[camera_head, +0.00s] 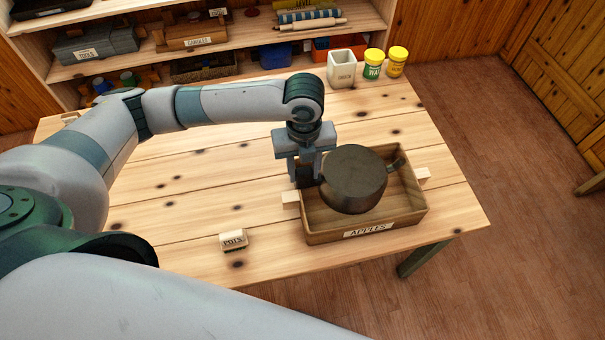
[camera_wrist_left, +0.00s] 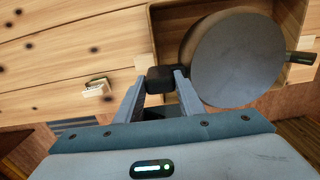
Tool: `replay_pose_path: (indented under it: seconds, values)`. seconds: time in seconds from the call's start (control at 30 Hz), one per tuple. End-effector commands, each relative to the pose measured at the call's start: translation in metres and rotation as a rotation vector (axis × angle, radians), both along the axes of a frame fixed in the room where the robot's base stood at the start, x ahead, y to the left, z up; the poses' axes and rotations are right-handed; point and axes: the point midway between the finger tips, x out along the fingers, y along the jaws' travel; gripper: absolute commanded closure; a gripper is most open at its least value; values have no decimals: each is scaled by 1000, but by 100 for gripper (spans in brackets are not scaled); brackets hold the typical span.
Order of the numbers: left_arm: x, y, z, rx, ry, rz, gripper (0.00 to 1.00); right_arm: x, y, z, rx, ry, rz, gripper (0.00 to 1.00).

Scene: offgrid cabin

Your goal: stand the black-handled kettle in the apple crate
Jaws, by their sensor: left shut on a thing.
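The dark grey kettle (camera_head: 352,180) is over the inside of the wooden apple crate (camera_head: 365,230), which has an "APPLES" label on its front. My left gripper (camera_head: 308,178) is at the crate's left side, shut on the kettle's black handle (camera_wrist_left: 160,80). The kettle looks upright, and a short dark part sticks out on its right, near the crate's right rim. In the left wrist view the kettle's round body (camera_wrist_left: 238,58) lies inside the crate's outline. Its underside is hidden, so I cannot tell whether it touches the crate floor. My right gripper is not in view.
A small block labelled "POTS" (camera_head: 233,240) lies on the wooden table (camera_head: 180,215) left of the crate. Loaded shelves are behind. The table's left middle is clear.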

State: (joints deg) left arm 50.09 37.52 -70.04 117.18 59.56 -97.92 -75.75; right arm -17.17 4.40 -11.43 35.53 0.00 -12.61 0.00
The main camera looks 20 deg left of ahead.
Motion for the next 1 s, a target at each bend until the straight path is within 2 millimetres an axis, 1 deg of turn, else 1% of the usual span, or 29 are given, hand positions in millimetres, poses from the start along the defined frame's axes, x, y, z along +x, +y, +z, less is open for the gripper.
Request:
replay_pose_path:
  seconds: [0.1, 0.47, 0.57, 0.8, 1.0]
  values:
    - [3, 4, -3, 0, 0, 0, 100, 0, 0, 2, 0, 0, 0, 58]
    - [3, 4, -5, -1, 1, 0, 100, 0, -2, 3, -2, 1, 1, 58]
    - [3, 4, -12, 0, 1, 0, 100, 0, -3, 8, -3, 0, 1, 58]
    - [3, 4, -39, -1, 1, -1, 100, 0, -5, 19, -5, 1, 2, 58]
    - [3, 4, -43, 0, -2, -2, 100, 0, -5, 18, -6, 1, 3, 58]
